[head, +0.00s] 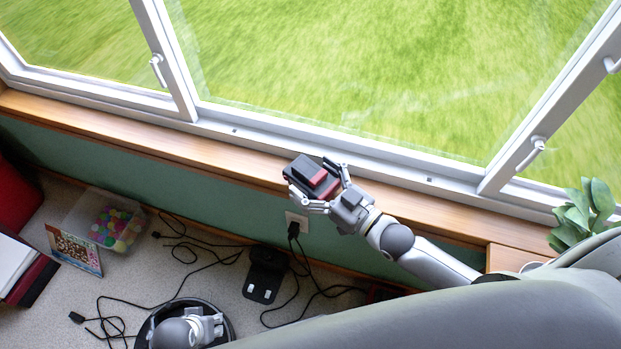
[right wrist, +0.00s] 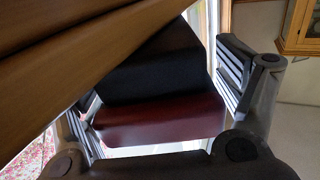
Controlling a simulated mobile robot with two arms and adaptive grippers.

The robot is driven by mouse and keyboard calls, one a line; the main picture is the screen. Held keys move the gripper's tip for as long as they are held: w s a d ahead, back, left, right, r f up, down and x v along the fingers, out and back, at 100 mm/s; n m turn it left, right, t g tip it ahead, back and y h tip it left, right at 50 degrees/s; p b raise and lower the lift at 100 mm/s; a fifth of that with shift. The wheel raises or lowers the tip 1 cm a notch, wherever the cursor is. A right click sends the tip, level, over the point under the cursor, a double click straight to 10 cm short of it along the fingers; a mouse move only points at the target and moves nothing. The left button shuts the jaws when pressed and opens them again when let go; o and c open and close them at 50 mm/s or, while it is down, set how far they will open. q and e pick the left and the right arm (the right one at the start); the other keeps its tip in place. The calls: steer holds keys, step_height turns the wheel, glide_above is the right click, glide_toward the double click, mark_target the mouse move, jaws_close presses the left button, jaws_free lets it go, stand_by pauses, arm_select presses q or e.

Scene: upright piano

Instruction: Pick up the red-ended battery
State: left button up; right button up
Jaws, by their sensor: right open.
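The red-ended battery (head: 318,178), a dark block with a red end, is at the front edge of the wooden windowsill in the head view. In the right wrist view its black body and dark red end (right wrist: 160,117) fill the middle. My right gripper (head: 318,188) is open, with one finger on either side of the battery; in the right wrist view the fingers (right wrist: 165,105) flank it. I cannot tell whether they touch it. My left gripper (head: 214,326) is low in the head view over a dark round thing, away from the battery; its fingertips are unclear.
The wooden windowsill (head: 215,154) runs below the window; a plant (head: 585,212) stands at its right. Below are a socket with a plug (head: 293,229), a black device (head: 265,274), loose cables, a clear bin of coloured balls (head: 118,226) and a picture box (head: 74,250).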

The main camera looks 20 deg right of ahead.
steer(key=c, duration=1.3)
steer(key=shift+w+r, duration=0.1)
steer(key=shift+r, duration=0.15)
